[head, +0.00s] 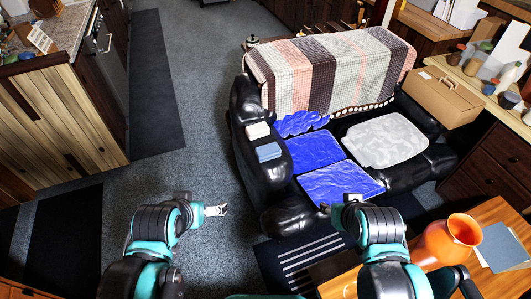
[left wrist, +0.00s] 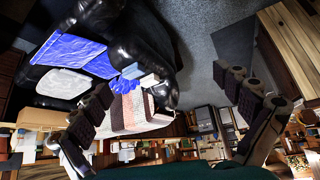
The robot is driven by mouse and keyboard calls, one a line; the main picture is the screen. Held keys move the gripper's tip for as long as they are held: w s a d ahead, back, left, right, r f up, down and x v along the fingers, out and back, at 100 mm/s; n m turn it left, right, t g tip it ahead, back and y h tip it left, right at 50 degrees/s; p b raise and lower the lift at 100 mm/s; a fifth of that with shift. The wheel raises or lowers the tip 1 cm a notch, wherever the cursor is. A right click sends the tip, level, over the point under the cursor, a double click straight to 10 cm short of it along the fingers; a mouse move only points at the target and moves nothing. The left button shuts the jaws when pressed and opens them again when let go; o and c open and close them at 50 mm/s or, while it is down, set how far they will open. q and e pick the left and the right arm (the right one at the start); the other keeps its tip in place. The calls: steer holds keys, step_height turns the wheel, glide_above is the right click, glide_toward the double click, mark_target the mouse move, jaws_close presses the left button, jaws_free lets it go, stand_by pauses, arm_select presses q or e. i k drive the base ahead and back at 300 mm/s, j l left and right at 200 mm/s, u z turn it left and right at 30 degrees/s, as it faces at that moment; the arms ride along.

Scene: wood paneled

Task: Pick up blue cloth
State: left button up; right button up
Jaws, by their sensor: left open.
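In the left wrist view, the blue cloth (left wrist: 150,78) shows small and pale on the armrest. My left gripper (head: 215,210) is open and empty, below and left of the armrest in the head view, apart from the cloth. Its spread fingers (left wrist: 162,82) frame the left wrist view. My right gripper (head: 325,209) is in front of the sofa seat, mostly hidden by its arm, so its jaws are unclear.
The black sofa (head: 265,185) holds shiny blue covers (head: 340,178), a grey-white cushion (head: 386,141) and a striped blanket (head: 330,70). An orange vase (head: 447,240) stands on a wooden table at the lower right. Grey floor (head: 200,130) left of the sofa is clear.

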mark_target(263, 154)
steer(key=z, duration=0.45)
steer(key=j+z, duration=0.1)
steer(key=z, duration=1.3)
steer(key=k+z, duration=0.1)
steer(key=z, duration=0.85)
steer(key=u, duration=2.2)
steer(key=i+u, duration=0.1)
steer(key=u, duration=0.3)
steer(key=i+u, duration=0.15)
steer(key=u, duration=0.25)
steer(key=i+l, duration=0.15)
steer(key=i, duration=0.2)
steer(key=z, duration=0.05)
